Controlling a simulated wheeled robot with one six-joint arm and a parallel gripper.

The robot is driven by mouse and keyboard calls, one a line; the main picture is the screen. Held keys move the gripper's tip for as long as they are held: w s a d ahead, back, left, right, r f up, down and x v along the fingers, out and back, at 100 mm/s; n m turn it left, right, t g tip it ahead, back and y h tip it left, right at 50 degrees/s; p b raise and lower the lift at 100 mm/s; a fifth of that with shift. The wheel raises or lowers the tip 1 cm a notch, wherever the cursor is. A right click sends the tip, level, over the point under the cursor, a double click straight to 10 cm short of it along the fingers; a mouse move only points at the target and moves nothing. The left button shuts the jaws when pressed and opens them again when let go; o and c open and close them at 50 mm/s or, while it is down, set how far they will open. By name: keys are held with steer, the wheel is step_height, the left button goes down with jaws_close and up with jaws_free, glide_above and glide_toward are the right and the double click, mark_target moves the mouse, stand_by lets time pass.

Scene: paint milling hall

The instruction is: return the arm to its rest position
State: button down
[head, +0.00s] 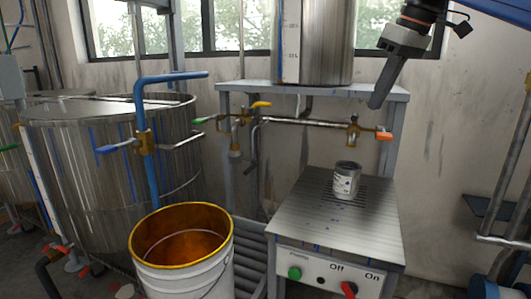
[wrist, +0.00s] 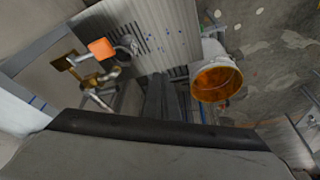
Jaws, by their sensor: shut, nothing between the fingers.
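My gripper (head: 377,102) hangs from the upper right of the head view, with its grey fingers pointing down and slightly left. The fingers are together and hold nothing. In the head view they overlap the right end of the steel shelf and appear above and right of the small paint can, apart from it. In the wrist view, a grey part of my own arm with a black edge fills the bottom of the picture.
A paint can (head: 346,181) stands on the ribbed metal table (head: 300,215). A valve with an orange handle (head: 384,136) sits on the pipe under the shelf (head: 380,92). A white bucket (head: 185,280) with orange inside stands left of the table; a steel tank (head: 110,150) stands behind.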

steer(key=s+d+f+m+h, duration=0.1)
steer(key=s+f+m, duration=0.1)
steer(key=s+f, duration=0.5)
steer(key=s+d+f+m+t, duration=0.1)
steer(key=s+f+m, duration=0.2)
steer(key=f, duration=1.6)
steer(key=s+d+f+m+h, duration=0.1)
steer(key=s+f+m, duration=0.1)
steer(key=s+f, duration=1)
steer(key=shift+d+f+m+t+h, duration=0.3)
steer(key=shift+d+f+t, duration=0.1)
steer(key=shift+f, duration=0.3)
